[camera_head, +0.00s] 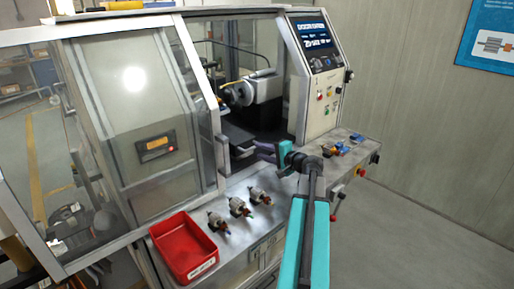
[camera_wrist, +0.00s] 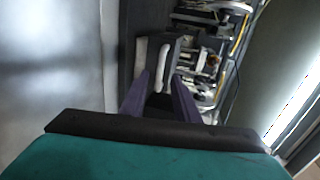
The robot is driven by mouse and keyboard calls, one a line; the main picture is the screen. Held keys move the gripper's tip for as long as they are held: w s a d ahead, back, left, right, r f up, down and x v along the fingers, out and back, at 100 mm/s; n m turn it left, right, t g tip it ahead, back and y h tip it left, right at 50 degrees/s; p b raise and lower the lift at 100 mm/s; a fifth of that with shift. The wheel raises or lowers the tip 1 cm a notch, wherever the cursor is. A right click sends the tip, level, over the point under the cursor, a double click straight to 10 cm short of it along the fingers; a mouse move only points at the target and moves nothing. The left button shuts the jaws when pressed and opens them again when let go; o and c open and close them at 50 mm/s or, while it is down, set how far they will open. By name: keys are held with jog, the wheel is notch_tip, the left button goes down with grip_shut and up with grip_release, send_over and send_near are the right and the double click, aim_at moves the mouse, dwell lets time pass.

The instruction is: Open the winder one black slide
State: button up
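The winder (camera_head: 262,90) stands with its front opening uncovered, and a dark block inside it (camera_head: 240,133) may be the black slide. In the wrist view, a dark part (camera_wrist: 149,38) with pale, upright bars (camera_wrist: 162,62) lies just ahead of the fingertips. I cannot tell for sure whether this is the slide and its handle.
A glazed door panel (camera_head: 135,90) stands left of the opening, and a control console (camera_head: 318,75) stands to the right. On the front ledge are a red tray (camera_head: 183,250), several armatures (camera_head: 238,206) and small blue and yellow items (camera_head: 340,148).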

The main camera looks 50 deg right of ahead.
aim_at(253, 148)
jog(key=shift+p+x, duration=0.55)
jog(key=shift+x, duration=1.4)
grip_shut()
